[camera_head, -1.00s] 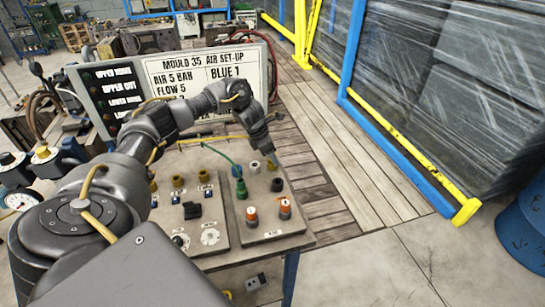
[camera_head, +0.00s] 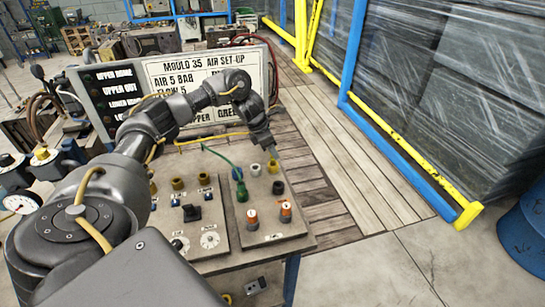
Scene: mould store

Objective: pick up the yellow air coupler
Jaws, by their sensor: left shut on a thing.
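The yellow air coupler (camera_head: 272,166) is a small piece at the back right of the sloping grey panel in the head view. My left gripper (camera_head: 270,154) points down over it and is shut on it; the fingers partly hide its top. The coupler appears to be still at the panel; I cannot tell whether it touches it. My right gripper is not in view.
A white coupler (camera_head: 255,169), a blue one (camera_head: 237,174), a dark one (camera_head: 278,187) and a green one (camera_head: 241,192) with a green hose stand close by. Two orange-and-white fittings (camera_head: 286,208) are in front. A set-up sign (camera_head: 165,72) stands behind.

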